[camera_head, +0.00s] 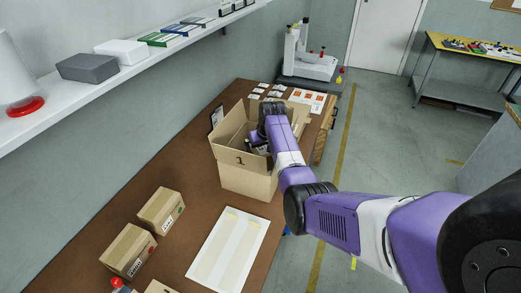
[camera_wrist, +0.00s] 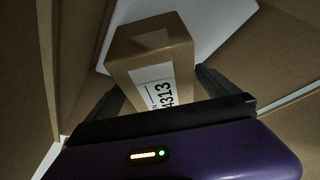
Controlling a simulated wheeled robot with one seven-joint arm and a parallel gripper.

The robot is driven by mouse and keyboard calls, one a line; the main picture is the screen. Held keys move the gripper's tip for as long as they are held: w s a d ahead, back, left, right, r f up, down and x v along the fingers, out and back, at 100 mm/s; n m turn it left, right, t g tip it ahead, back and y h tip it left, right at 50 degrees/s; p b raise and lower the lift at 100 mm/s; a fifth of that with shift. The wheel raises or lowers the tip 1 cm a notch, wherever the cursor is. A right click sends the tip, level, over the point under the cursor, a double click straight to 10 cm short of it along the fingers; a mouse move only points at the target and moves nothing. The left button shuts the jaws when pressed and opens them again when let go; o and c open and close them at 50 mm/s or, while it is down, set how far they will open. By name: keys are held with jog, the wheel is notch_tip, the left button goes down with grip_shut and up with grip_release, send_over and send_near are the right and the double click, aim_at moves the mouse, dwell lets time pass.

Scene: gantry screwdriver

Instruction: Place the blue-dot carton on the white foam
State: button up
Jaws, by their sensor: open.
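An open cardboard box marked 1 (camera_head: 247,178) stands on the brown table in the head view. My gripper reaches down into it, its fingers hidden there. In the wrist view my gripper (camera_wrist: 158,92) is open, with a finger on either side of a tan carton (camera_wrist: 160,55) inside the box. The carton has a white label ending in 4313; no blue dot shows, so I cannot tell its colour mark. A flat white surface (camera_wrist: 205,25), possibly the white foam, lies beneath or behind the carton. I cannot tell whether the fingers touch it.
A carton with a green mark (camera_head: 161,209) and one with a red mark (camera_head: 129,251) stand at the table's left. A third is cut off at the bottom edge. A white panel with cream strips (camera_head: 228,250) lies in front of the box. A shelf (camera_head: 150,70) runs along the wall.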

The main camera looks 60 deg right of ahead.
jog(key=v, duration=1.2)
jog(key=shift+r, duration=0.15)
jog(key=shift+w, duration=0.1)
